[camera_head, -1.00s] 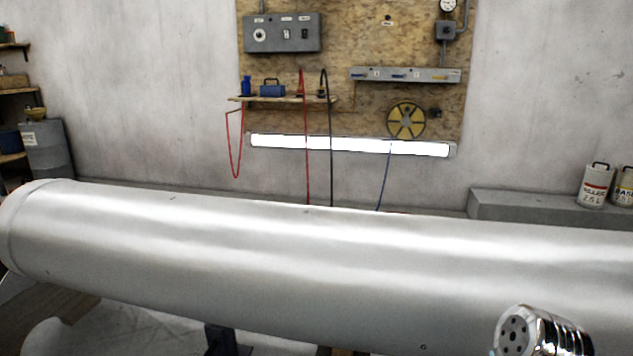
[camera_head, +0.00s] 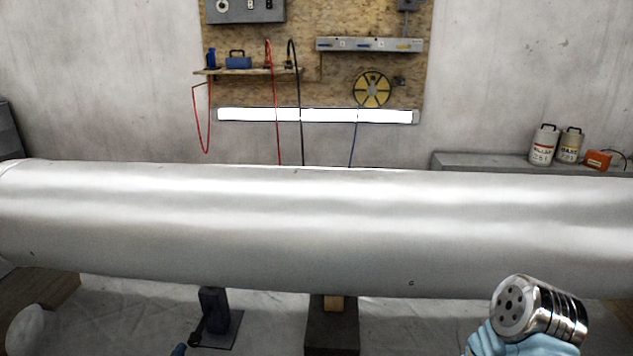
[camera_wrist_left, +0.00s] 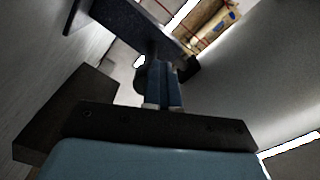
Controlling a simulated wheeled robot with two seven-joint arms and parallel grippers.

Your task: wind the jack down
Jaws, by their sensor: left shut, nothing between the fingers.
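The jack (camera_head: 214,312) is a dark post on a flat floor plate, under the long silver cylinder (camera_head: 330,225). Its crank (camera_head: 196,338) sticks out low on the near side. My left gripper (camera_head: 179,350) shows only as a blue tip at the bottom edge of the head view, close to the crank. In the left wrist view its two blue fingers (camera_wrist_left: 160,75) are shut together with nothing between them, beside the dark jack post (camera_wrist_left: 130,25). I cannot tell whether they touch the crank.
A dark block with a wood piece (camera_head: 332,325) stands under the cylinder, right of the jack. A wooden support (camera_head: 40,290) is at the left. The sheeted floor (camera_head: 270,310) between jack and block looks clear. Cans (camera_head: 545,145) stand on a ledge at the back.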

